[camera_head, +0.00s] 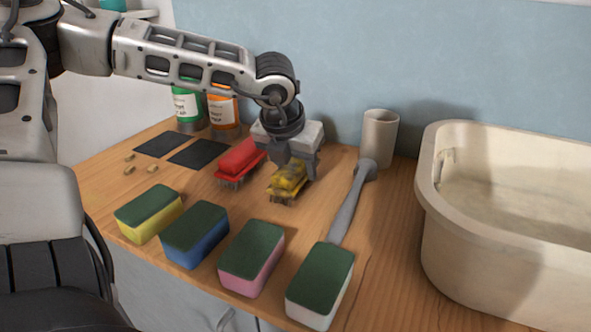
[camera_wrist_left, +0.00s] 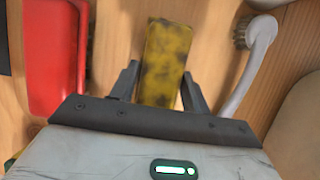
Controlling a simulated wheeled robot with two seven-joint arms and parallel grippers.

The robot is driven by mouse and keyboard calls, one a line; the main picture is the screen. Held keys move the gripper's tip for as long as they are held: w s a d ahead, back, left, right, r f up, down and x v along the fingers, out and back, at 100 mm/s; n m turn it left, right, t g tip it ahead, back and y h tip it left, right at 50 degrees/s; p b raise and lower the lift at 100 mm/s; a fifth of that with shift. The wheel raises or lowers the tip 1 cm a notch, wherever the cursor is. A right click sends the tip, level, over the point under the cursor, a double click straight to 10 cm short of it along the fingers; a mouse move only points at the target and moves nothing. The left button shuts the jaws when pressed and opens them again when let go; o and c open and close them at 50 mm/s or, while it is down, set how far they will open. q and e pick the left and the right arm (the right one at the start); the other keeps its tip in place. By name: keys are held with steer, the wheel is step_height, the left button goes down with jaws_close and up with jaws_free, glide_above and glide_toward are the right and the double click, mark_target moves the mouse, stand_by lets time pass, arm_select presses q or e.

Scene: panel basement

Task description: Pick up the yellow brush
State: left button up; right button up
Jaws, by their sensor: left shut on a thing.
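The yellow brush (camera_head: 287,182) has dark worn patches and dark bristles underneath. In the head view it is at the middle of the wooden counter, right of a red brush (camera_head: 240,162). My left gripper (camera_head: 293,165) is above it with its fingers down at its sides. In the left wrist view the yellow brush (camera_wrist_left: 165,62) lies between the two fingers of my left gripper (camera_wrist_left: 163,90), which are shut on it. Whether the bristles still touch the counter is hard to tell. My right gripper is not in view.
A grey long-handled brush (camera_head: 350,205) lies close on the right, with a beige cup (camera_head: 378,138) behind it. Several sponges, among them a pink one (camera_head: 251,260), line the front edge. Bottles (camera_head: 222,112) and dark pads (camera_head: 199,153) are at back left. A basin (camera_head: 470,235) stands right.

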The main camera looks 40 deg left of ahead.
mark_target(296, 160)
arm_select(q)
steer(key=shift+r, duration=0.15)
steer(key=shift+r, duration=0.25)
step_height(296, 160, up, 2)
steer(key=shift+r, duration=0.15)
steer(key=s+r, duration=0.1)
steer(key=r, duration=0.1)
steer(key=s+d+r, duration=0.1)
steer(key=s+r, duration=0.3)
steer(key=shift+d+r, duration=0.3)
steer(key=s+d+r+b, duration=0.1)
steer(key=s+d+r, duration=0.1)
steer(key=s, duration=0.6)
steer(key=shift+s+d+r+b, duration=0.2)
steer(key=shift+d+r+b, duration=0.15)
steer(key=shift+r, duration=0.35)
